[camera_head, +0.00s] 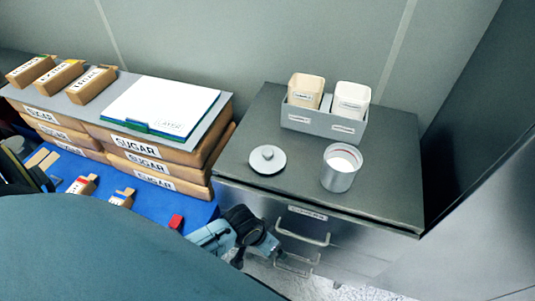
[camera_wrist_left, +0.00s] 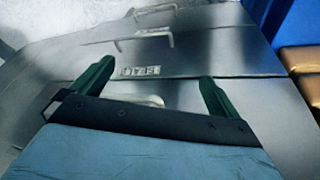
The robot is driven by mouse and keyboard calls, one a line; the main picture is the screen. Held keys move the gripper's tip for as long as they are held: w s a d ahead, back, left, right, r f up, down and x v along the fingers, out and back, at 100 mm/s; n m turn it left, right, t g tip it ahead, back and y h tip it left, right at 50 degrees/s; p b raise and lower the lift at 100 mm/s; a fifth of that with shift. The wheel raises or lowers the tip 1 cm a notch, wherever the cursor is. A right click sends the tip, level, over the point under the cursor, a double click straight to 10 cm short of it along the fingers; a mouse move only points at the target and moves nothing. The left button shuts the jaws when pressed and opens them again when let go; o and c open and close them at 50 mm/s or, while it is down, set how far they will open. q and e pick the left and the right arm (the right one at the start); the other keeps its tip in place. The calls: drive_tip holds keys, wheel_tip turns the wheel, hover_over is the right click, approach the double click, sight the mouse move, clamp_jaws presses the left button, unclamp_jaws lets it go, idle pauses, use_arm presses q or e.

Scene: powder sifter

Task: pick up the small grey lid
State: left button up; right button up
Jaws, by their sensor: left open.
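The small grey lid (camera_head: 267,160) lies flat on the dark top of the metal cabinet (camera_head: 260,110), with a round knob at its centre. An open metal sifter can (camera_head: 341,168) with white powder stands to its right. My left gripper (camera_head: 252,245) is low in front of the cabinet, below and apart from the lid. In the left wrist view its two green fingers (camera_wrist_left: 156,76) are spread with nothing between them, facing the drawer fronts. The lid is not in the left wrist view. My right gripper is in neither view.
A grey tray (camera_head: 324,124) with two small tubs stands behind the can. Stacked sugar packs (camera_head: 150,166) with a clipboard (camera_head: 160,107) on top stand left of the cabinet. Drawer handles (camera_head: 302,232) stick out near my left gripper. The cabinet's front edge lies between gripper and lid.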

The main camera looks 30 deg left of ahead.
use_arm(q)
drive_tip(key=w+d+r+m+h+p, duration=0.1)
drive_tip(key=d+r, duration=0.1)
drive_tip(key=r, duration=0.6)
drive_tip(key=w+d+r, duration=0.2)
drive_tip(key=r, duration=0.5)
wheel_tip(320, 180, up, 13)
drive_tip(key=n+g+y, duration=0.2)
drive_tip(key=n+y, duration=0.1)
drive_tip(key=n, duration=0.1)
hover_over(267, 152)
drive_tip(key=s, duration=0.2)
drive_tip(key=f, duration=0.4)
drive_tip(key=w+f, duration=0.1)
drive_tip(key=f, duration=0.3)
drive_tip(key=w+f, duration=0.1)
drive_tip(key=f, duration=0.4)
drive_tip(key=shift+r, duration=0.1)
